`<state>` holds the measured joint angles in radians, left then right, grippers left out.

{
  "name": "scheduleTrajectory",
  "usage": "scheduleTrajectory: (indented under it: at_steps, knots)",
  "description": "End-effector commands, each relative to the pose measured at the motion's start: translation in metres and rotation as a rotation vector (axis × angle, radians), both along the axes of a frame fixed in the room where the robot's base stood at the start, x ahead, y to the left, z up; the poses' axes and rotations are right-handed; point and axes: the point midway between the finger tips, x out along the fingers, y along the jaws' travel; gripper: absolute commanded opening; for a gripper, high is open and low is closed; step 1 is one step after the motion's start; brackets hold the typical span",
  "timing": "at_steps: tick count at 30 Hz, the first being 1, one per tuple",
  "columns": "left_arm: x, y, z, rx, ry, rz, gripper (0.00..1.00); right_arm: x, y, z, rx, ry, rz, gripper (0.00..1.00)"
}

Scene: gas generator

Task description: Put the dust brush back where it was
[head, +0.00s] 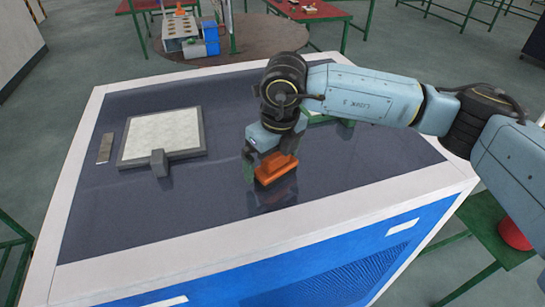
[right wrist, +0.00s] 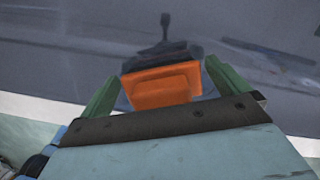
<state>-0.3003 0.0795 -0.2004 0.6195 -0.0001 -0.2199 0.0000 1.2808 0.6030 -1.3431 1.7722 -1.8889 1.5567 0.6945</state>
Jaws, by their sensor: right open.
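The dust brush (head: 277,170) has an orange body and a dark lower edge. It is on or just above the dark top of the generator, right of the middle. My right gripper (head: 266,172) is over it, pointing down. In the right wrist view the brush (right wrist: 162,86) lies between the two green fingers of the gripper (right wrist: 160,88). The fingers are spread, with a gap visible on the right side; contact on the left is hard to tell. My left gripper is not in view.
The generator top (head: 215,225) has a pale raised rim. A light square panel with a grey frame (head: 160,135) and a small grey block (head: 159,163) are on its left part. A small flat plate (head: 105,148) lies farther left. A green table (head: 500,228) with a red object stands at right.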

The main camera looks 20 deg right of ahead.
Motion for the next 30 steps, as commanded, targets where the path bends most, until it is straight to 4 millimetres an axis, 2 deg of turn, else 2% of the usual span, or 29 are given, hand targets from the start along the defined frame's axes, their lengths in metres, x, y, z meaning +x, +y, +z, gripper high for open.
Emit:
scheduleTrajectory:
  at_steps: [5, 7, 15, 21, 25, 30]
  knots:
    - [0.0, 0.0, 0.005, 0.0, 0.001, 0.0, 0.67, 0.0, 0.0, 0.007, 0.001, -0.002, 0.0, 1.0]
    - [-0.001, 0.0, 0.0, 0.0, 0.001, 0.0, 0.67, -0.001, 0.0, 0.017, 0.002, -0.005, 0.001, 1.0]
    - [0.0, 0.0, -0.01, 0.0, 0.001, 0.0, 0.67, -0.009, -0.004, 0.075, 0.001, -0.006, 0.0, 1.0]
    - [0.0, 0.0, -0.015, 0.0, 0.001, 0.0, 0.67, -0.014, -0.007, 0.108, -0.001, -0.004, 0.0, 1.0]
    - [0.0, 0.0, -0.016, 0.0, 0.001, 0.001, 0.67, -0.016, -0.007, 0.119, 0.0, -0.002, 0.0, 1.0]
    - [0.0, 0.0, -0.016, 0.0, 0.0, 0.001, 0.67, -0.016, -0.008, 0.122, -0.001, 0.0, 0.0, 1.0]
